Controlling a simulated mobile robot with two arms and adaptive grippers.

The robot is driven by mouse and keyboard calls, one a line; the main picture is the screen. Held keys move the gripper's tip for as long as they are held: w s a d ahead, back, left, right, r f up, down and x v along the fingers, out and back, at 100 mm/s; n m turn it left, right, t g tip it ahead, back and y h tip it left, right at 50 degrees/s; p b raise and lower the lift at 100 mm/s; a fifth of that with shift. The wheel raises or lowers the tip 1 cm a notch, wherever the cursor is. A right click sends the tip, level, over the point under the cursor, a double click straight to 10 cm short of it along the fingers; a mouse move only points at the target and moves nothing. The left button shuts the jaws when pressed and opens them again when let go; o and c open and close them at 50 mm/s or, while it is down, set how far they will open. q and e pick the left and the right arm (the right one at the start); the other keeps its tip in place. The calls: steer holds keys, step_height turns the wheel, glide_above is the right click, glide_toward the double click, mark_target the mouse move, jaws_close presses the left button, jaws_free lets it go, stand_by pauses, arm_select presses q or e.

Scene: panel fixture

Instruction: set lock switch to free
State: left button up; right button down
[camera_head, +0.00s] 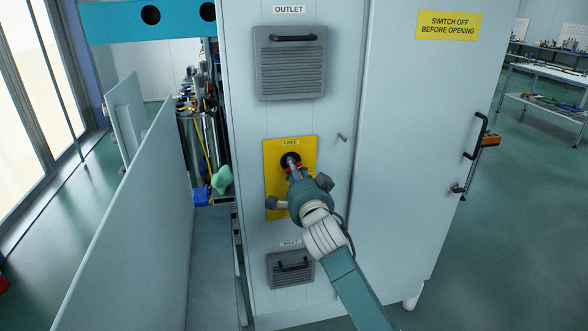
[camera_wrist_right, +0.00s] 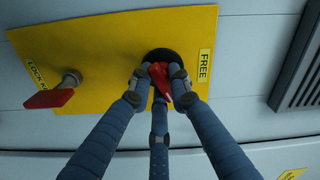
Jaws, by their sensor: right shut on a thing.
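A yellow switch plate (camera_head: 309,180) is on the pale cabinet front, with a FREE label (camera_head: 290,142) at its top. The wrist view shows the plate (camera_wrist_right: 110,50) turned sideways, with FREE (camera_wrist_right: 204,65) at right and LOCKED (camera_wrist_right: 37,75) at left. The lock switch is a black round base with a red handle (camera_wrist_right: 163,80), near the FREE end. My right gripper (camera_head: 292,166) is shut on the red handle; its fingers hide part of the switch, so I cannot tell its exact angle. A second red piece (camera_wrist_right: 50,98) on a metal stem is near LOCKED. My left gripper is not in view.
An outlet grille (camera_head: 290,72) with a handle is above the plate, and an inlet grille (camera_head: 290,267) is below. A small peg (camera_head: 342,138) juts out to the right. A cabinet door with black handles (camera_head: 476,136) is further right. A pale panel (camera_head: 130,220) stands at left.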

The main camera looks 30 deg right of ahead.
steer(key=n+p, duration=0.1)
steer(key=n, duration=0.2)
steer(key=shift+f+n, duration=0.1)
steer(key=shift+n, duration=0.3)
steer(key=n+p, duration=0.1)
steer(key=n, duration=0.2)
steer(key=shift+d+n, duration=0.1)
steer(key=shift+n, duration=0.2)
steer(key=n+p, duration=0.2)
steer(key=n, duration=0.3)
steer(key=shift+n, duration=0.3)
steer(key=shift+s, duration=0.1)
steer(key=c, duration=1.7)
jaws_free()
steer(key=shift+o, duration=0.2)
steer(key=shift+d, duration=0.1)
steer(key=shift+r, duration=0.2)
